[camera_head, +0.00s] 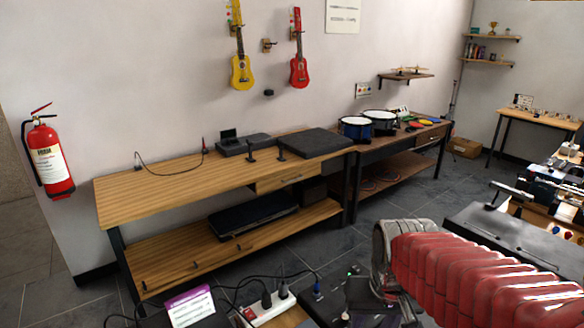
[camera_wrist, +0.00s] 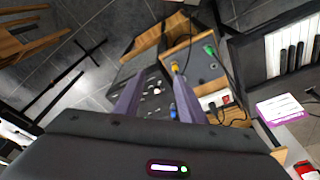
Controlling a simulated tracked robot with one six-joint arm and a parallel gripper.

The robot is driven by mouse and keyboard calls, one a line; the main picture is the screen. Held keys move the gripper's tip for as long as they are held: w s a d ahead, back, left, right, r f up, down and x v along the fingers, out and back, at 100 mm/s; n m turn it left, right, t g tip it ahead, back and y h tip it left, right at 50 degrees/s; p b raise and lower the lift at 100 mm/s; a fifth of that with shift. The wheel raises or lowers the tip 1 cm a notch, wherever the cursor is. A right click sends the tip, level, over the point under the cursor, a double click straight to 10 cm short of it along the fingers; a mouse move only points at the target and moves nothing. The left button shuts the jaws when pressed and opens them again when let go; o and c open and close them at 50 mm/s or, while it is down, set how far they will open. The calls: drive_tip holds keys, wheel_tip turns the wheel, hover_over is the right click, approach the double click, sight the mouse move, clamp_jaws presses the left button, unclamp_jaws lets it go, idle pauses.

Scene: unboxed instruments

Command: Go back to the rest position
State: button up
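My gripper (camera_wrist: 159,88) shows in the wrist view with two purple-grey fingers standing apart. It is open, and no held object shows between the fingers. Beyond the fingers is a dark panel with knobs and plugged cables (camera_wrist: 197,65), apparently a wooden-sided device. In the head view my red ribbed arm reaches in from the lower right. Its grey wrist points down, and the gripper fingers cannot be made out there.
A power strip (camera_head: 268,310) with plugs and a purple-white card (camera_head: 190,306) lie at the bottom of the head view. A two-level wooden bench (camera_head: 150,198) stands along the wall. Grey floor (camera_head: 420,200) is open between.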

drive_tip(key=s+r+t, duration=0.3)
drive_tip(key=s+r, duration=0.2)
drive_tip(key=s, duration=0.3)
drive_tip(key=shift+s+d+r, duration=0.15)
drive_tip(key=shift+s+r, duration=0.1)
drive_tip(key=shift+c, duration=0.7)
